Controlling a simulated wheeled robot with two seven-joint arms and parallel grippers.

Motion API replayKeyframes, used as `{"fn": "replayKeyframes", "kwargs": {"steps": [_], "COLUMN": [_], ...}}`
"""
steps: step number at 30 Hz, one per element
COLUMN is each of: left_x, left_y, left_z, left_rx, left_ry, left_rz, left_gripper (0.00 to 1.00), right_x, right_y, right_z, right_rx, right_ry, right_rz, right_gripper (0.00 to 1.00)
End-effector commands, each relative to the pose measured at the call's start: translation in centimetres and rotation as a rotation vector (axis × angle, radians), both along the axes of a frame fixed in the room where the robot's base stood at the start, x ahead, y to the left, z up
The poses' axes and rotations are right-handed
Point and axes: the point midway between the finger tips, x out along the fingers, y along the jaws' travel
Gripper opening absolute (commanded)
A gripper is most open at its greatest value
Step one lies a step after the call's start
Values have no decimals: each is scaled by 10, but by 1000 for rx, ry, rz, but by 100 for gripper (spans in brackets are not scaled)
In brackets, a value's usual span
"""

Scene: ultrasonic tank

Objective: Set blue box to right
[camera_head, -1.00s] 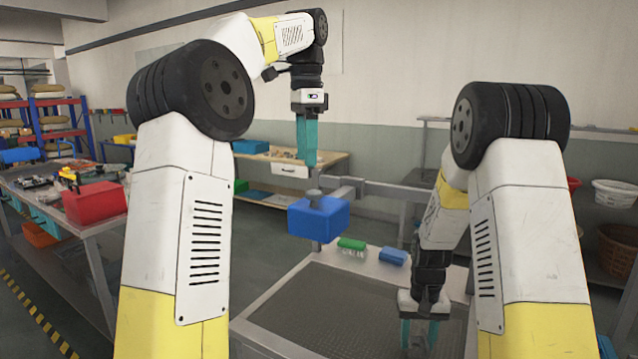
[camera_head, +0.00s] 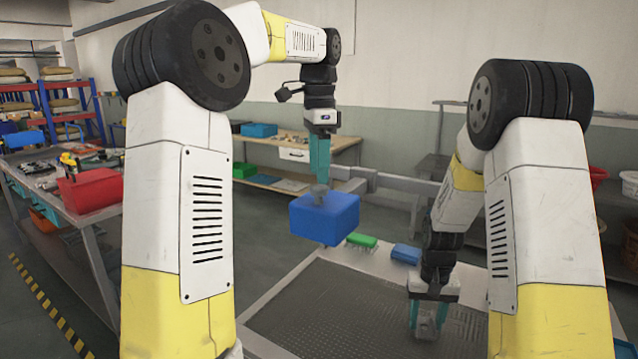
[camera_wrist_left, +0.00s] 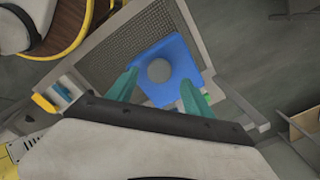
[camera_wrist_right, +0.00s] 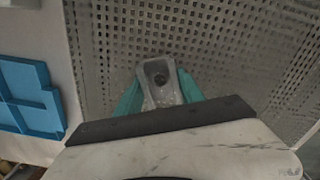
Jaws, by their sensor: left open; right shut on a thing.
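The blue box (camera_head: 325,219) has a round grey knob (camera_head: 319,194) on top and sits at the end of a grey bar, above the far left part of the perforated tray. My left gripper (camera_head: 319,182) is open, pointing down at the knob. In the left wrist view the blue box (camera_wrist_left: 172,52) and its knob show between and beyond the spread fingers; contact cannot be told. My right gripper (camera_head: 428,325) is low over the perforated tray, shut on a small grey part. The part (camera_wrist_right: 158,82) shows between its fingers in the right wrist view, with a dark round spot.
The perforated tray (camera_head: 330,310) has a pale rim. A green brush-like item (camera_head: 362,241) and a small blue block (camera_head: 406,254) lie on its far rim. A grey bar (camera_head: 400,184) runs behind the blue box. A red bin (camera_head: 90,188) stands on the left table.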

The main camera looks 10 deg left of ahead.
Motion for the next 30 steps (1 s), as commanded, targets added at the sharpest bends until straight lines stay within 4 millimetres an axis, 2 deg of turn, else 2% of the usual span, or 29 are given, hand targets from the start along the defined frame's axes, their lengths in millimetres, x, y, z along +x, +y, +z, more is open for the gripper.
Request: {"fn": "replayKeyframes", "kwargs": {"steps": [3, 8, 19, 28, 30], "left_x": [-1, 0, 0, 0, 0], "left_y": [0, 0, 0, 0, 0], "left_z": [-21, -36, -41, -41, -41], "left_rx": [1, 1, -1, -1, -1], "left_ry": [4, 1, 0, 0, 0], "left_rz": [0, 0, 1, 0, 0], "left_gripper": [60, 60, 60, 1, 0], "right_x": [0, 0, 0, 0, 0], "right_y": [0, 0, 0, 0, 0], "right_z": [0, 0, 0, 0, 0], "right_rx": [0, 0, 0, 0, 0], "right_ry": [-1, 0, 0, -1, -1], "right_rz": [0, 0, 0, 0, 0], "right_gripper": [0, 0, 0, 0, 0]}}
